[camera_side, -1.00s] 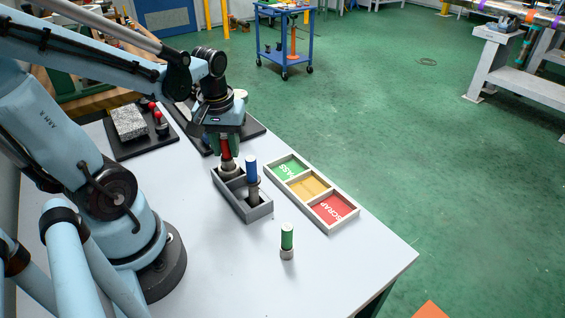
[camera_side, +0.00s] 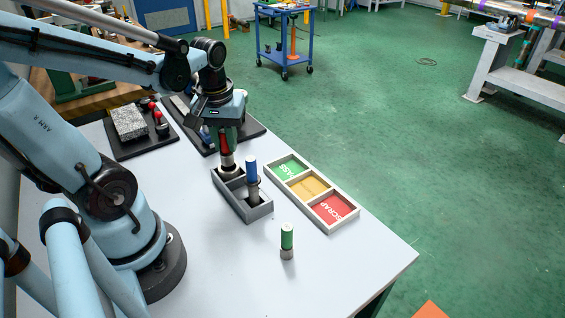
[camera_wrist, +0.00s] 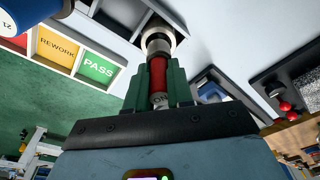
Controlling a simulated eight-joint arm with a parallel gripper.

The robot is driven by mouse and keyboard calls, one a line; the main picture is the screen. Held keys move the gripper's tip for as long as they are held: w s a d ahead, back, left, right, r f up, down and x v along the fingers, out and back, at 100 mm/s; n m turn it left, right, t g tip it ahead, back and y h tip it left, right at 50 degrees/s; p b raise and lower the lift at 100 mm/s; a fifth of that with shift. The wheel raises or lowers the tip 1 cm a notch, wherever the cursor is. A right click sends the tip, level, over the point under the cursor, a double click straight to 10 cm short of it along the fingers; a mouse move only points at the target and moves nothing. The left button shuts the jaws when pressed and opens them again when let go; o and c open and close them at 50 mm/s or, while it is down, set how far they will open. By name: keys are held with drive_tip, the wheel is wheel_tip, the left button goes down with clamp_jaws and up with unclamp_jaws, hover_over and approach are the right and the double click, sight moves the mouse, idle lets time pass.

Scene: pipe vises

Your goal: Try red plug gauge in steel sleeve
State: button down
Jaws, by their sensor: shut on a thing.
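My gripper (camera_side: 224,136) points down over the grey two-bay tray (camera_side: 256,213) and is shut on the red plug gauge (camera_side: 225,146). In the wrist view the green fingers (camera_wrist: 158,84) clasp the gauge's red handle (camera_wrist: 157,74) from both sides. The steel sleeve (camera_wrist: 158,36) shows there as a bright ring at the gauge's far end. In the side view, steel (camera_side: 228,165) shows below the red handle, at the tray's left bay. The gauge's far end lines up with the ring; I cannot tell how deep it sits.
A blue gauge (camera_side: 251,168) stands in the tray's other bay. A green gauge (camera_side: 287,237) stands on the table in front. A sorting tray (camera_side: 335,226) with green, yellow and red bays lies to the right. Black mats with a granite block (camera_side: 129,122) are behind left.

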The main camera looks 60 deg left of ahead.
drive_tip(key=shift+r, duration=1.25)
